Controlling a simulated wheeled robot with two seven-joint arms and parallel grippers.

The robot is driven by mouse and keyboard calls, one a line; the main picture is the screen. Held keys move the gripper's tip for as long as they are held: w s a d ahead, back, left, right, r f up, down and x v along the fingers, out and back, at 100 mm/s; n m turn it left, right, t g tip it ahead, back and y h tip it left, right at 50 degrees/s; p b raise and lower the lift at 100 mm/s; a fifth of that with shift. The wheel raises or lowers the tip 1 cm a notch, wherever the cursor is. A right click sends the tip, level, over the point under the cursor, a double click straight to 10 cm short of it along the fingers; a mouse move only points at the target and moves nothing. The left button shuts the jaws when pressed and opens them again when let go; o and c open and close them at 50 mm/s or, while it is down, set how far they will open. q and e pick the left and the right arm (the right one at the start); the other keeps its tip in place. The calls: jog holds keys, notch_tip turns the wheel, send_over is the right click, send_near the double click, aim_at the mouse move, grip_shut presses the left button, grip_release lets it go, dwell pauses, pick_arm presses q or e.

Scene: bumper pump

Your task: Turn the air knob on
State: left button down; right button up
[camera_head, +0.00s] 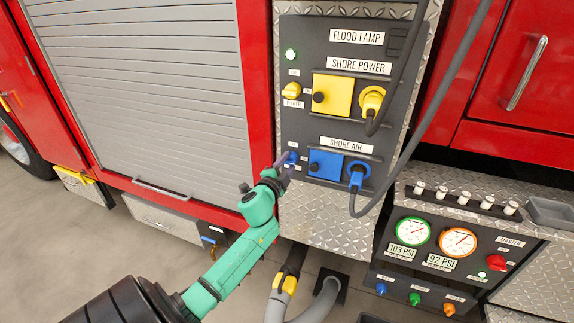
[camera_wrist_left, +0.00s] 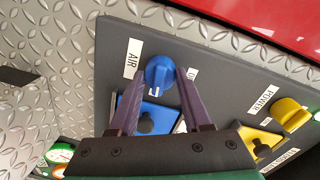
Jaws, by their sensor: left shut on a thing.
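The blue air knob (camera_wrist_left: 159,74) sits on the dark panel beside a white "AIR" label in the left wrist view. In the head view the knob (camera_head: 292,157) is small and partly covered, left of the blue shore air cover (camera_head: 324,165). My left gripper (camera_head: 284,163) reaches in from the left. In the left wrist view its two purple fingers (camera_wrist_left: 158,85) stand on either side of the knob, shut on it. Under the knob the wrist view shows a blue cover partly hidden by the fingers. My right gripper is not in view.
Above are the yellow power knob (camera_head: 291,90), yellow shore power cover (camera_head: 338,96) and a lit green lamp (camera_head: 291,54). A blue plug (camera_head: 357,174) with a hanging grey cable is at right. A gauge panel (camera_head: 431,242) juts out lower right.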

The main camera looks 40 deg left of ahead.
pick_arm(q)
jog(key=shift+m, duration=0.6)
jog(key=shift+c, duration=1.8)
grip_release()
jog(key=b+v, duration=0.1)
jog(key=v, duration=1.3)
jog(key=shift+s+b, duration=0.25)
jog(key=shift+b, duration=0.15)
jog(key=shift+d, duration=0.15)
